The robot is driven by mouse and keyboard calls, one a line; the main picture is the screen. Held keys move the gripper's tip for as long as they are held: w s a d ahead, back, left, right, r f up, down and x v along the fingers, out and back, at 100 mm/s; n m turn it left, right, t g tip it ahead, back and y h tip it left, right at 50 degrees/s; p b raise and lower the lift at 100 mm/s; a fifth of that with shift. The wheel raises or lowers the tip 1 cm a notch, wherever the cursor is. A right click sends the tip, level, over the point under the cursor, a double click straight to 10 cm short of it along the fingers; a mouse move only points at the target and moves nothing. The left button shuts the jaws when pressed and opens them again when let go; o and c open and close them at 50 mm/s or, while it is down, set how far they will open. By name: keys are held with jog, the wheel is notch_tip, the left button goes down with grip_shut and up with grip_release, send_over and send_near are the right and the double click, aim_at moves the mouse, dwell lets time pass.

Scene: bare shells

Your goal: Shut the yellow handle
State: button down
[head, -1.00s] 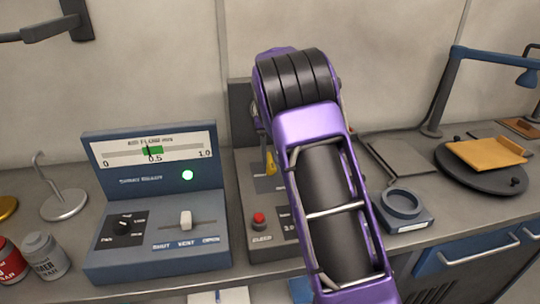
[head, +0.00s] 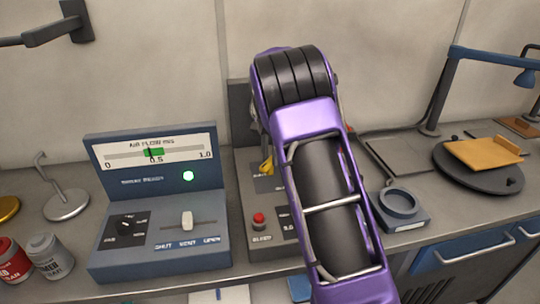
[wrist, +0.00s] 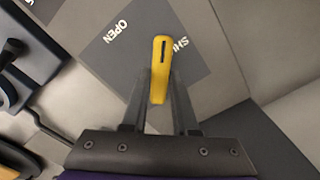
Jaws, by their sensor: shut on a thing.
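The yellow handle (wrist: 161,62) stands between the two fingers of my gripper (wrist: 158,84) in the wrist view, and the fingers are shut on it. It sits over a dark plate (wrist: 142,50) lettered OPEN to its left and SHUT to its right. The handle's far end is beside the SHUT lettering and partly covers it. In the head view a small part of the handle (head: 267,166) shows left of my purple arm.
A blue console (head: 160,245) with a gauge, a lit green lamp and a slider stands to the left. A red button (head: 259,219) is in front of the handle. A blue ring-topped stand (head: 401,207) is to the right. The wall is close behind.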

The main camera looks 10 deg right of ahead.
jog(key=m, duration=0.4)
jog(key=shift+m, duration=0.3)
jog(key=m, duration=0.4)
jog(key=shift+d+m, duration=0.1)
jog(key=shift+m, duration=0.3)
jog(key=shift+s, duration=0.1)
jog(key=c, duration=0.7)
grip_release()
notch_tip(320, 180, up, 17)
jog(key=shift+r, duration=0.2)
